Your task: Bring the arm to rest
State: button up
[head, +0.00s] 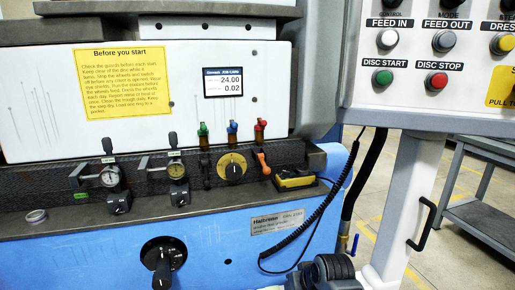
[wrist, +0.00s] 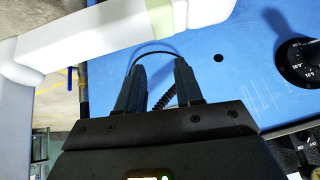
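My gripper (wrist: 161,74) shows in the wrist view with its two dark fingers apart and nothing between them. Behind the fingers are the blue machine front (wrist: 225,75) and a dark coiled cable. Part of my arm (head: 332,270) shows at the bottom of the head view, in front of the grinder and left of the pale post. The head view does not clearly show the fingers.
The grinder's blue front (head: 215,262) carries a black rotary knob (head: 163,262). A control panel (head: 430,60) hangs at upper right above a pale post (head: 405,205). A coiled cable (head: 322,208) hangs near my arm. A grey bench (head: 485,215) stands at right, with open floor between.

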jog(key=s+d+f+m+t+h, duration=0.1)
jog(key=s+d+f+t, duration=0.2)
jog(key=s, duration=1)
jog(key=s+d+f+t, duration=0.1)
jog(key=s+d+f, duration=0.35)
jog(key=s, duration=0.75)
jog(key=s+d+r+t, duration=0.1)
jog(key=s+r, duration=0.3)
jog(key=s, duration=0.3)
jog(key=s+d+r+t+h, duration=0.1)
jog(key=s+r, duration=0.3)
jog(key=s, duration=0.3)
jog(key=s+d+r+t, duration=0.1)
jog(key=s+r, duration=0.3)
jog(key=s, duration=0.3)
jog(key=s+r+t, duration=0.2)
jog(key=s+r, duration=0.5)
jog(key=r, duration=0.6)
jog(key=shift+s+d+r+m+h, duration=0.15)
jog(key=shift+r+m+h, duration=0.15)
jog(key=shift+m, duration=0.1)
